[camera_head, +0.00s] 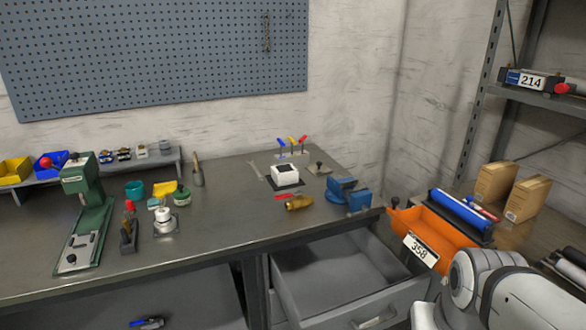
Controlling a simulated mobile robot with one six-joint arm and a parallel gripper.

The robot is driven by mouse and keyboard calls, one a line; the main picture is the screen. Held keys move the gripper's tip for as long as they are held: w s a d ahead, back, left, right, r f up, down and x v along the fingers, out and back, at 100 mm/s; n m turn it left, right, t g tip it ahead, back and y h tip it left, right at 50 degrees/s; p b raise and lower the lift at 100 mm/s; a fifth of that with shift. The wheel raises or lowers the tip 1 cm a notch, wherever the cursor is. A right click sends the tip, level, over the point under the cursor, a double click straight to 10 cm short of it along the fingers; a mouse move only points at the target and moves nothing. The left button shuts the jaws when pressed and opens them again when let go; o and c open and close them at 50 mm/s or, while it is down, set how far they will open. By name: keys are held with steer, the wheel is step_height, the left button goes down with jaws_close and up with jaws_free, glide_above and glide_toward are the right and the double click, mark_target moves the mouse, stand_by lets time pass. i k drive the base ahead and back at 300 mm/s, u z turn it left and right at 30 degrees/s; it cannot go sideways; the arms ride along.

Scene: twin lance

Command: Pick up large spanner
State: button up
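A long thin tool (267,34) hangs upright on the blue-grey pegboard (150,50) near its right side; it may be a spanner, but it is too small to be sure. A thin grey bar-like item (256,170) lies on the workbench near the wall, left of a white box-like device; it could also be a spanner. I cannot tell which is the large spanner. My white arm shows at the lower right, but my gripper is out of view.
The workbench (225,228) carries a green press (84,205), a white device (285,175) and a blue vise (349,193). An open grey drawer (345,290) juts out below. An orange bin (430,228) stands right, near shelving. The bench's front middle is clear.

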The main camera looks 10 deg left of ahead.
mark_target(251, 163)
steer(key=u, duration=0.35)
steer(key=k, duration=0.95)
steer(key=u, duration=3.55)
steer(key=i, duration=0.1)
steer(key=z, duration=2.5)
steer(key=i, duration=1.55)
steer(key=z, duration=0.4)
steer(key=i, duration=1.1)
steer(key=z, duration=0.55)
steer(key=k, duration=0.9)
steer(key=z, duration=0.2)
steer(key=i, duration=0.55)
steer(key=u, duration=0.05)
